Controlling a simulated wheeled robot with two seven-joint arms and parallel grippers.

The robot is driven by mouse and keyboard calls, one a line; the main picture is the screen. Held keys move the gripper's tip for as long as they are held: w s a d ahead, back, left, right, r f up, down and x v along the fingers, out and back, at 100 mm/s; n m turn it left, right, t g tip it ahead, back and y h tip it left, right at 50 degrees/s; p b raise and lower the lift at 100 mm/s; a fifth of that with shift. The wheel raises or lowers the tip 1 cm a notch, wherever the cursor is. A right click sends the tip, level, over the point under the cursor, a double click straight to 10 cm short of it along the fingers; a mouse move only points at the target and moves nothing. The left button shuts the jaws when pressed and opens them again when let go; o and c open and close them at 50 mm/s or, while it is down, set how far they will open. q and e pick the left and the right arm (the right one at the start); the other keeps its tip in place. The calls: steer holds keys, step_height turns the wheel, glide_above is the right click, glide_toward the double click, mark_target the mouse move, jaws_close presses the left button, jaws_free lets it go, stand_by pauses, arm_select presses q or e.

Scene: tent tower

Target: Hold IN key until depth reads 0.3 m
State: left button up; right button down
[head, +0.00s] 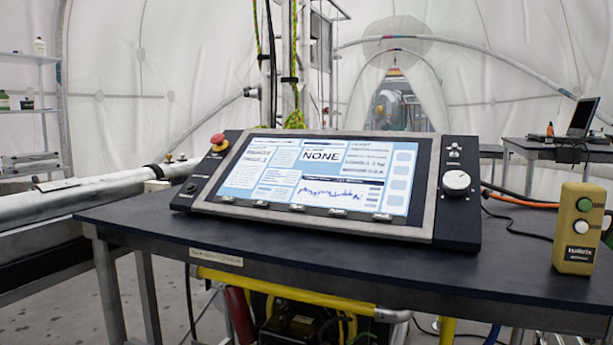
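A console (460,205) with a large tilted screen (316,178) stands on the dark table. The screen shows the large word NONE, a blue trace and small text too blurred to read; I cannot make out a depth value. A yellow control box (575,255) stands upright at the table's right end. It has a green button (584,204) above a white button (581,227) and a dark label (579,254). I cannot tell which key is marked IN. Neither of my grippers is in view.
The console also carries a red mushroom button (218,140), a white knob (456,182) and several small keys below the screen. The dark table (330,252) is clear along its front. A laptop (574,119) sits on another table behind. A cable runs behind the yellow box.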

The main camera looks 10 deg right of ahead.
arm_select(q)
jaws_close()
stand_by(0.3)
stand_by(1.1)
